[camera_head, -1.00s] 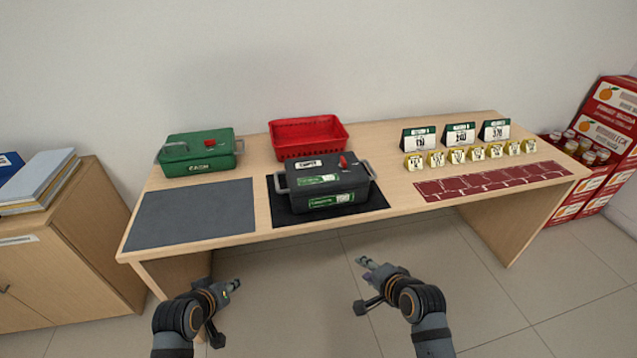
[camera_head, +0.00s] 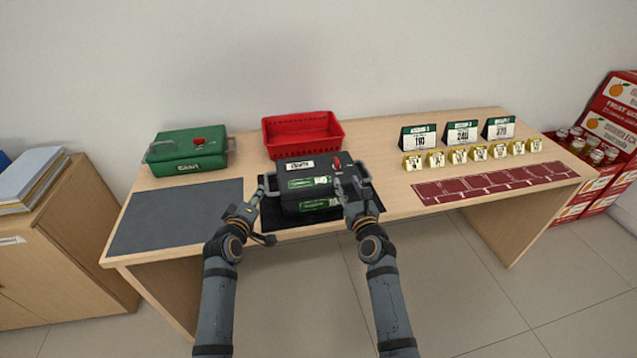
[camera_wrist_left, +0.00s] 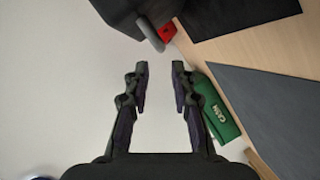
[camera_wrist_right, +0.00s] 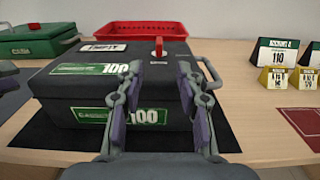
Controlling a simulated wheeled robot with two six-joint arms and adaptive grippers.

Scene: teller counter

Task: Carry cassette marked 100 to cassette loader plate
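The black cassette (camera_head: 318,192) marked 100 stands on a black mat (camera_head: 285,218) at the table's front middle. It has grey side handles, a red knob and green-white labels; the number 100 reads in the right wrist view (camera_wrist_right: 75,95). My left gripper (camera_head: 257,197) is open by its left end; the handle (camera_wrist_left: 150,35) lies ahead of the fingers. My right gripper (camera_head: 344,186) is open at its right end; the fingers (camera_wrist_right: 160,68) overlap the cassette in view, and contact cannot be told. A flat dark grey plate (camera_head: 175,215) lies bare at the table's left.
A green cash box (camera_head: 188,155) stands behind the grey plate. A red basket (camera_head: 303,150) stands behind the cassette. Number cards (camera_head: 462,134), small yellow tags (camera_head: 480,153) and a red marked mat (camera_head: 497,182) fill the right. A cabinet (camera_head: 75,245) stands left of the table.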

